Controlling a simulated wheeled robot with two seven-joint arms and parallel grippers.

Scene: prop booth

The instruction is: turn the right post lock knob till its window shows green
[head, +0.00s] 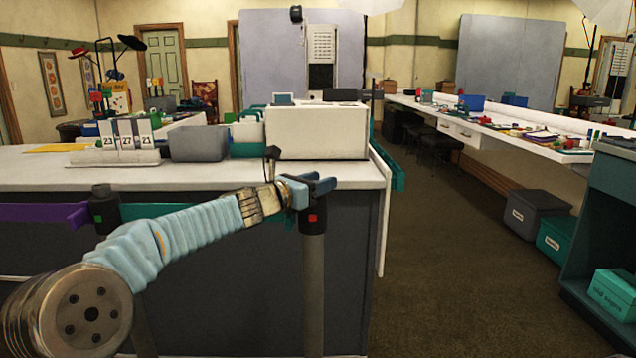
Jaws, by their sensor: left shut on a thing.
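The right post (313,285) is a grey upright tube with a dark head, in the lower middle of the head view. The small window (312,217) on its head shows red. My left gripper (320,187) is at the top of this post, its blue fingers shut on the right post lock knob, which they mostly hide. The left post (104,222) has a dark knob (101,191) on top, and its small window (98,218) shows green. My right gripper is out of view.
Behind the posts is a white-topped counter (215,177) with a white box (317,132), a grey box (198,144) and number cards (126,136). A purple strip (40,213) and a teal strip run along its front. Brown floor (450,260) is free to the right.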

